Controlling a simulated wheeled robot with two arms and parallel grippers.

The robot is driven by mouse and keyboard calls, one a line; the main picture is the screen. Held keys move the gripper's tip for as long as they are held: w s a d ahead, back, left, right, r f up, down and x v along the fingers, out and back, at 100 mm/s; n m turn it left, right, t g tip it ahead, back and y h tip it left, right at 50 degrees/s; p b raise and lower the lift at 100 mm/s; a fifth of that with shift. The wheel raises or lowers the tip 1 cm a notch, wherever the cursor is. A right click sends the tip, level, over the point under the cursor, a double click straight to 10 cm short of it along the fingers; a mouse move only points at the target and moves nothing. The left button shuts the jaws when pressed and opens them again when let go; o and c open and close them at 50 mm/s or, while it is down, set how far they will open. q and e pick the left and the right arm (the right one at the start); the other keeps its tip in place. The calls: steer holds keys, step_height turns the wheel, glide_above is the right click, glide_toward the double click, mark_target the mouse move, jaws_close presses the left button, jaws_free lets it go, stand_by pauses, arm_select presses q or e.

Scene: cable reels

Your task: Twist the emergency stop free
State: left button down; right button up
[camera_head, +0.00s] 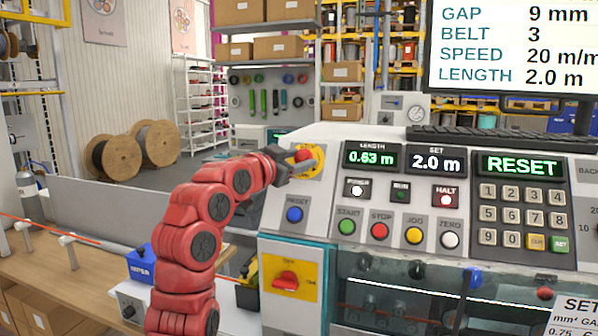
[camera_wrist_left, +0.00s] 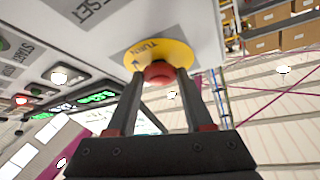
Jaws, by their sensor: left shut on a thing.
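The emergency stop is a red mushroom button (camera_head: 304,156) on a yellow round plate (camera_head: 316,172), at the upper left of the control panel. In the left wrist view the red button (camera_wrist_left: 159,72) sits on the yellow plate (camera_wrist_left: 140,56) marked "TURN". My left gripper (camera_head: 300,164) reaches it from the left, and in the left wrist view its two fingers (camera_wrist_left: 160,84) stand on either side of the button, shut on it. The fingers partly hide the button and plate in the head view. My right gripper is not in view.
Below the stop are a blue RESET button (camera_head: 294,214) and a red rotary switch (camera_head: 286,280) on a yellow plate. START, STOP, JOG and ZERO buttons lie to the right. A keypad (camera_head: 523,214) is further right. A RESET display (camera_head: 521,165) is lit green.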

arm_select(q)
steer(key=shift+f+m+g, duration=0.1)
steer(key=shift+m+g, duration=0.2)
steer(key=shift+m, duration=0.2)
steer(key=c, duration=0.7)
jaws_free()
steer(key=o, duration=0.4)
steer(key=shift+w, duration=0.15)
steer(key=b+v, duration=0.2)
steer(key=v, duration=0.6)
steer(key=b+v, duration=0.2)
steer(key=v, duration=0.7)
steer(key=shift+a+f, duration=0.2)
